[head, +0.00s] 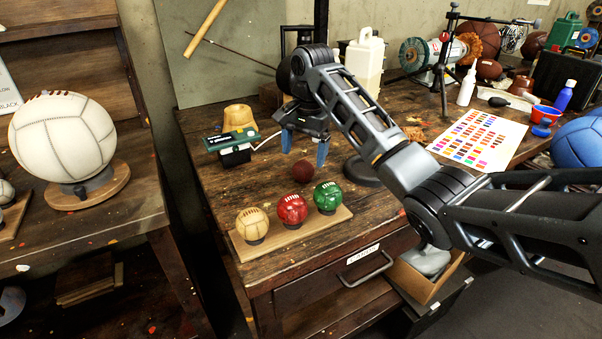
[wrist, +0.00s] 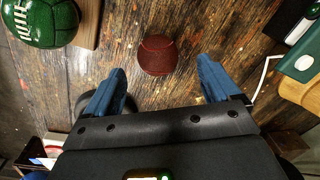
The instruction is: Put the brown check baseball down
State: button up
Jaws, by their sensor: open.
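The brown check baseball (head: 303,171) is a small dark reddish-brown ball. It appears to rest on the worn wooden workbench (head: 225,185), behind the row of three balls. In the wrist view the baseball (wrist: 157,55) shows just beyond and between the two blue fingertips, with wood around it. My gripper (head: 304,155) points down above the baseball, and its fingers are spread apart. In the wrist view my gripper (wrist: 162,76) has nothing held between its fingers. The ball looks clear of both fingers.
A wooden stand (head: 290,235) holds a tan ball (head: 252,224), a red ball (head: 292,209) and a green ball (head: 327,197) near the front edge. A green-and-black device (head: 234,146) and yellow block (head: 239,118) stand left of my gripper. A colour chart (head: 480,138) lies at right.

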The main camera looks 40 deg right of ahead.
aim_at(303, 163)
jog(key=shift+a+f, duration=0.15)
jog(key=shift+f, duration=1.05)
jog(key=shift+a+f, duration=0.1)
jog(key=shift+f, duration=1.05)
jog(key=shift+c, duration=0.4)
jog(key=c, duration=1.2)
jog(key=shift+o, duration=0.2)
jog(key=shift+r, duration=0.2)
